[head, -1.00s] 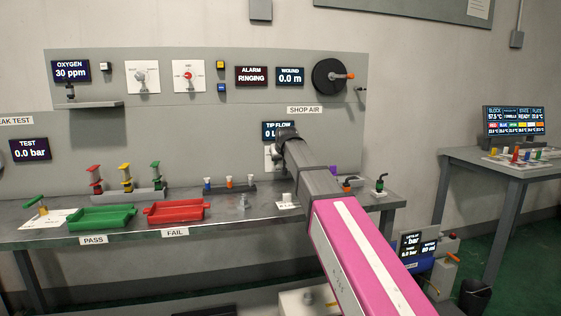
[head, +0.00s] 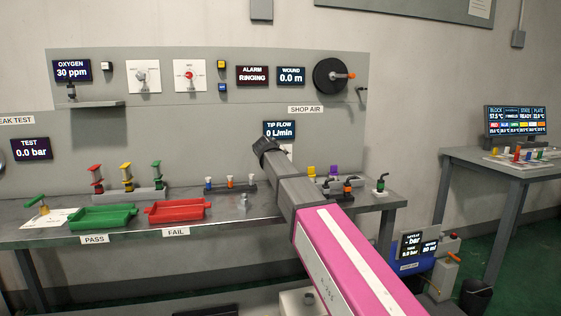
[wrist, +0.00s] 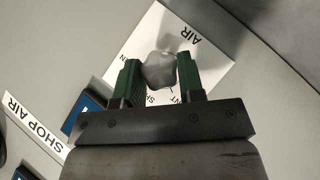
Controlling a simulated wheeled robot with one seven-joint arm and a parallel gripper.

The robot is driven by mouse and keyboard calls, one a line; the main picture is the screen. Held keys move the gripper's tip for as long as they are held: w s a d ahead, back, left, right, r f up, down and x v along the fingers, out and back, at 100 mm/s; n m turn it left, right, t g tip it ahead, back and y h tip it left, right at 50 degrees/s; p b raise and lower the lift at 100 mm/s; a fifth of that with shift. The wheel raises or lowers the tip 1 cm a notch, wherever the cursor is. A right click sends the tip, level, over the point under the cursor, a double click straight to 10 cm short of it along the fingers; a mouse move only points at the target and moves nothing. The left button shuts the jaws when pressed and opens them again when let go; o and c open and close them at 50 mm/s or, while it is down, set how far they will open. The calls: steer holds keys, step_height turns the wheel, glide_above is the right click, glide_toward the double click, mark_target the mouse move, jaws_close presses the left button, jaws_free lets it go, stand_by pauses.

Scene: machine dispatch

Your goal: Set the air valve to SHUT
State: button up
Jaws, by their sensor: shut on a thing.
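The air valve's round grey knob (wrist: 160,70) sits on a white plate (wrist: 208,67) marked AIR in the wrist view. Parts of the other lettering show around the knob, including "SH" and "NT", but fingers and knob cover the rest. My gripper (wrist: 158,74) has its two green fingers on either side of the knob, shut on it. I cannot tell which mark the knob points to. In the head view my wrist and arm hide the knob and fingers; only a sliver of the plate shows below the TIP FLOW display (head: 279,130), which reads 0 L/min.
The SHOP AIR label (head: 305,110) is on the panel above. Small valves and fittings (head: 332,183) stand on the bench right of my arm. A red tray (head: 175,210) and a green tray (head: 103,217) lie to the left.

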steer(key=shift+a+f+n+t+h, duration=0.1)
steer(key=shift+n+t+h, duration=0.5)
steer(key=shift+n+h, duration=0.3)
steer(key=o, duration=0.9)
steer(key=v, duration=1.1)
steer(key=shift+a+f, duration=0.1)
steer(key=shift+f, duration=0.15)
